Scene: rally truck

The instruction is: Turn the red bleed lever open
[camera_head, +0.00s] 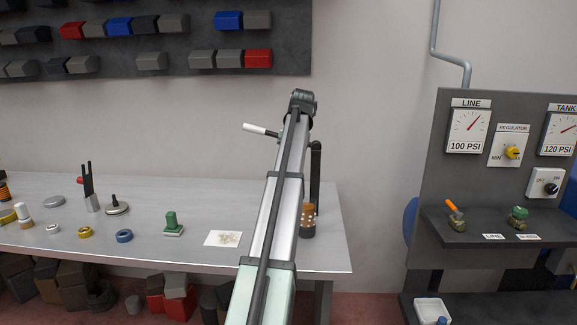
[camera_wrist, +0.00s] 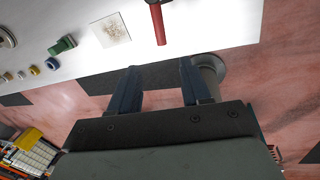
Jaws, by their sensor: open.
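No lever that is plainly red shows on the panel in the head view. A small brass valve with an orange lever (camera_head: 451,205) sits on the panel shelf above a white label, its lever tilted up to the left. A green-knobbed valve (camera_head: 518,213) stands to its right. My gripper (camera_wrist: 158,68) shows in the wrist view with its two dark fingers apart and nothing between them. It points toward the workbench edge, away from the valves. In the head view I cannot make out the fingers; my arm rises in the middle, left of the panel.
The metal workbench (camera_head: 185,262) holds a green knob (camera_head: 171,222), a blue ring (camera_head: 124,236) and a paper card (camera_head: 223,239). A red handle (camera_wrist: 158,24) lies near its edge. The dark panel (camera_head: 438,165) carries gauges and a yellow regulator knob (camera_head: 512,152). Bare wall separates bench and panel.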

